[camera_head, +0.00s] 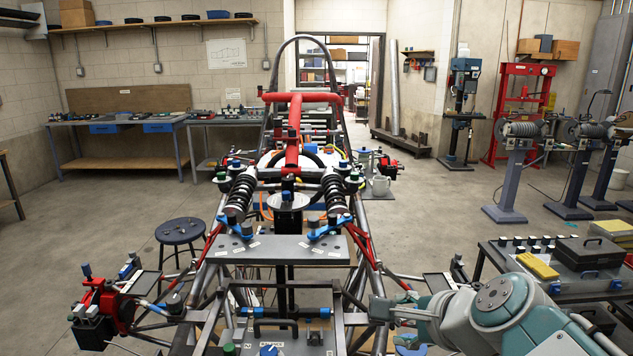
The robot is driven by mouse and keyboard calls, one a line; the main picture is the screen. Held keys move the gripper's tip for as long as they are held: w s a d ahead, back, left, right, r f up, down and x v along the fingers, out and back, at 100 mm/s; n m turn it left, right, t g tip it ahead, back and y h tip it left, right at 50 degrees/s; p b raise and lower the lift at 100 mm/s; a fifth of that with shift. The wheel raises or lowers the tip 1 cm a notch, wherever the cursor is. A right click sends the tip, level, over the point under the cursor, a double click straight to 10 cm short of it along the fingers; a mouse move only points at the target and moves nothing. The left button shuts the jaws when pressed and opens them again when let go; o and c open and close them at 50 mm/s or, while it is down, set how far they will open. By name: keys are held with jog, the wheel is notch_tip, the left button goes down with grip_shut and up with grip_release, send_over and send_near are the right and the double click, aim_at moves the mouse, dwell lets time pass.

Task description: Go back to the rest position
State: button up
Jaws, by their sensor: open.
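My gripper (392,311) is at the lower right, in front of the right side of the tube chassis (362,262). It reaches in from the right on my teal and grey arm. Its fingers point left and look open, with nothing seen between them. They overlap the chassis tubes in the picture, and I cannot tell whether they touch. The chassis fills the middle, with a red cross frame (293,140), two black coil shocks (240,193) and a grey plate (262,250) across it.
A cart (585,288) at the right holds a black case (590,252) and a yellow box (537,265), close to my arm. A round stool (180,231) stands left of the chassis. Workbenches (115,122) line the back left wall. The floor at left is mostly clear.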

jog(key=s+d+f+n+g+h, duration=0.1)
jog(key=s+f+n+h, duration=0.1)
jog(key=s+n, duration=0.4)
jog(key=s+d+f+n+g+h, duration=0.1)
jog(key=s+f+n, duration=0.4)
jog(key=n, duration=0.6)
jog(key=shift+s+d+f+n+g+h, duration=0.2)
jog(key=shift+s+d+n+g+h, duration=0.15)
jog(key=shift+s+g+h, duration=0.35)
dwell(0.3)
